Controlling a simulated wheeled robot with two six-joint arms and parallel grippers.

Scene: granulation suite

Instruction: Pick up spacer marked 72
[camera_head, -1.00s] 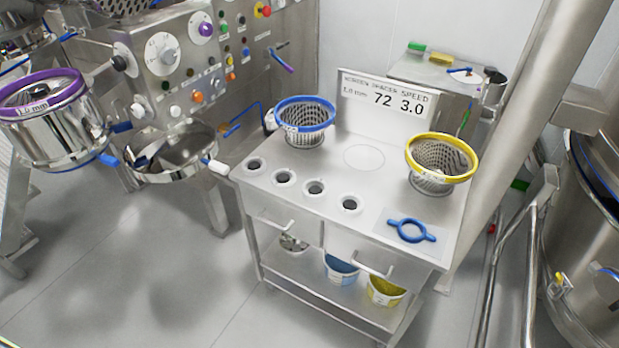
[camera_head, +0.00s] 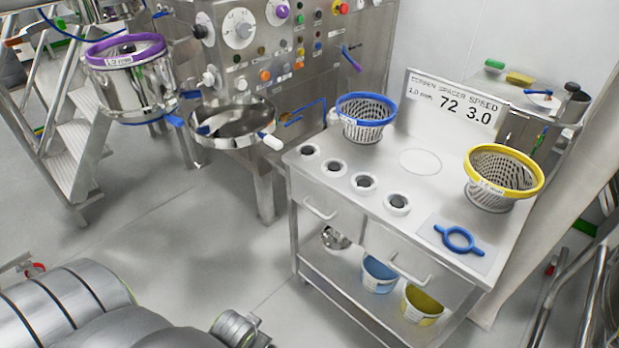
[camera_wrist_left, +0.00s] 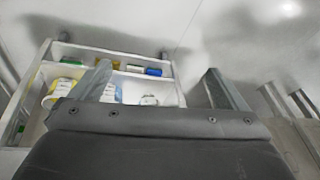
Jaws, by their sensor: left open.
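Several small ring-shaped spacers, grey with dark centres, sit in a row along the front left part of the steel cart top (camera_head: 408,186); they are the first ring (camera_head: 309,151), the second (camera_head: 333,168), the third (camera_head: 363,184) and the one nearest the right (camera_head: 397,204). Their markings are too small to read, so I cannot tell which is 72. The sign (camera_head: 452,104) on the cart reads 72 and 3.0. My right gripper is not in view.
A blue-rimmed basket (camera_head: 366,117) and a yellow-rimmed basket (camera_head: 503,175) stand on the cart, with a blue handled ring (camera_head: 459,239) at its front right. Blue (camera_head: 380,274) and yellow (camera_head: 422,305) tubs are on the lower shelf. Drawer handles (camera_head: 408,270) stick out.

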